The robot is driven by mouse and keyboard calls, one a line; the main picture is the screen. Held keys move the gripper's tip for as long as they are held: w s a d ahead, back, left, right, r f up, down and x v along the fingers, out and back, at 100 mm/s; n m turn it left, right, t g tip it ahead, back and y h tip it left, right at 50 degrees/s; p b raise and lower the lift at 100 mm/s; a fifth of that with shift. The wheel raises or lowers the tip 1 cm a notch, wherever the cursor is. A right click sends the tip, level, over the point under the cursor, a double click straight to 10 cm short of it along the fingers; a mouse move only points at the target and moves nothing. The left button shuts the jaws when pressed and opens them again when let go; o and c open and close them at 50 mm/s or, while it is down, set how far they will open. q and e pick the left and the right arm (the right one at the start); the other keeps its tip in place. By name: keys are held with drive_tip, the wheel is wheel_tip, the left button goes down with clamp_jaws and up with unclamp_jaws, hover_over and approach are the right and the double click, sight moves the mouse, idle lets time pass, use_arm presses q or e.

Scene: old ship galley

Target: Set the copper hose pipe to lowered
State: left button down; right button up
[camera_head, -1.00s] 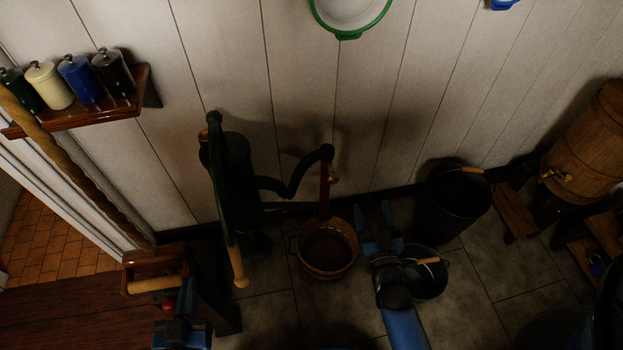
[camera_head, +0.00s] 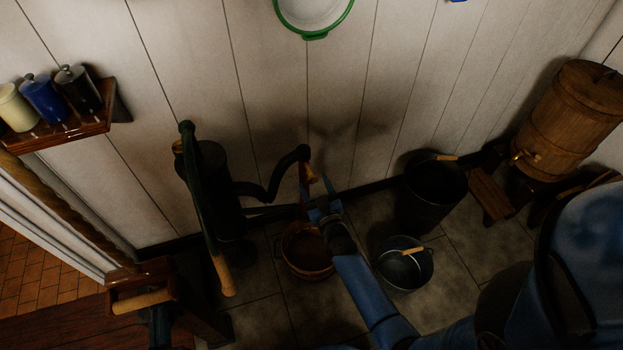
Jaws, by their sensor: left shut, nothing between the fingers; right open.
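The copper hose pipe (camera_head: 304,182) hangs down from the curved spout of the dark hand pump (camera_head: 216,190), with a brass piece near its top. A round copper-brown tub (camera_head: 308,250) stands on the floor below it. My blue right gripper (camera_head: 316,206) is open at the lower part of the pipe and overlaps it in the picture. I cannot tell whether the pipe is between its fingers. My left gripper (camera_head: 158,318) is shut and empty, dark and partly out of view at the lower left, by the wooden roller.
A dark bucket (camera_head: 405,270) and a tall black bin (camera_head: 435,190) stand right of the tub. A wooden barrel (camera_head: 572,120) stands at the far right. A shelf with canisters (camera_head: 75,130) is at upper left. A wooden counter (camera_head: 60,325) fills the lower left.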

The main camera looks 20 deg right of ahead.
sight(313, 182)
drive_tip(key=shift+w, duration=1.6)
clamp_jaws()
